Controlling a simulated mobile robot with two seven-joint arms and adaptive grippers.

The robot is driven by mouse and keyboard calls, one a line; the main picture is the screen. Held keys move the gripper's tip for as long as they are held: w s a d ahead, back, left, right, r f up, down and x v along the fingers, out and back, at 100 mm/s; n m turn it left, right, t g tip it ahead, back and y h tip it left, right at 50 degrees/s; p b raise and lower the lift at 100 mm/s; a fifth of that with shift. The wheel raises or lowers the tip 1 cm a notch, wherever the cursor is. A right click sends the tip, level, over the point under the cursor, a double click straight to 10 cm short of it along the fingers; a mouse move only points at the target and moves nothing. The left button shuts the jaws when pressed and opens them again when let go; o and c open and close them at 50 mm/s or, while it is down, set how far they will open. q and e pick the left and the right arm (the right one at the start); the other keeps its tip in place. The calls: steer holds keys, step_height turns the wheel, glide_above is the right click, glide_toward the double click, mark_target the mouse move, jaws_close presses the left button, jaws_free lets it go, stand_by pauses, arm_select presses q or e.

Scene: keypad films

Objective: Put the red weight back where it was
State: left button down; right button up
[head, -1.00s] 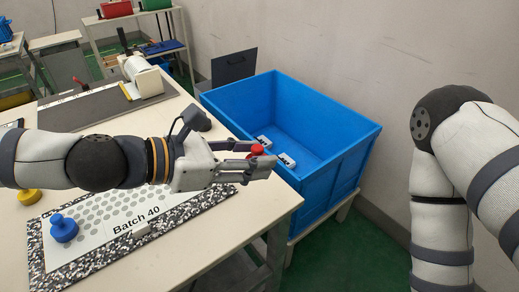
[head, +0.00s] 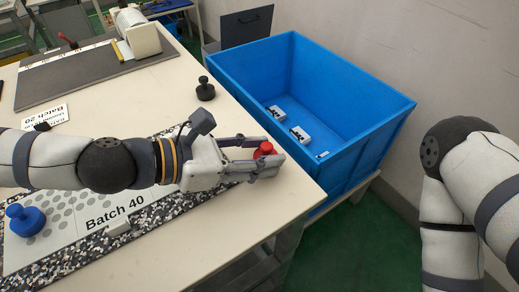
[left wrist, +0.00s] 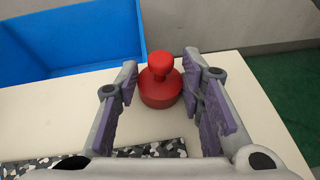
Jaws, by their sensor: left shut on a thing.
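The red weight (head: 264,150) has a round base and a knob. My left gripper (head: 262,158) is shut on it, with one finger on each side, at the table's right end near the blue bin. The left wrist view shows the red weight (left wrist: 160,82) between the fingertips (left wrist: 163,85), upright over the pale table top. I cannot tell whether its base touches the table. The Batch 40 sheet (head: 150,200) with grey dots lies on a speckled board (head: 75,262), partly hidden by my left arm. My right gripper is out of view.
A blue weight (head: 25,218) stands on the sheet's left part. A black weight (head: 205,88) stands on the table (head: 285,205) behind my gripper. The blue bin (head: 345,85), holding small grey-white items, is beyond the table's right edge. A paper trimmer (head: 90,70) is at the back.

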arm_select(q)
steer(key=c, duration=1.1)
jaws_free()
steer(key=shift+o, duration=0.2)
steer(key=shift+r, duration=0.3)
steer(key=p+v, duration=0.1)
steer(key=v, duration=0.2)
steer(key=r+p+v, duration=0.1)
steer(key=v, duration=0.3)
steer(key=shift+a, duration=0.1)
steer(key=p+v, duration=0.2)
steer(key=v, duration=0.2)
steer(key=shift+s+a, duration=0.1)
steer(key=shift+s+a+f, duration=0.1)
steer(key=shift+s+a, duration=0.05)
steer(key=shift+a, duration=0.05)
steer(key=shift+f, duration=0.25)
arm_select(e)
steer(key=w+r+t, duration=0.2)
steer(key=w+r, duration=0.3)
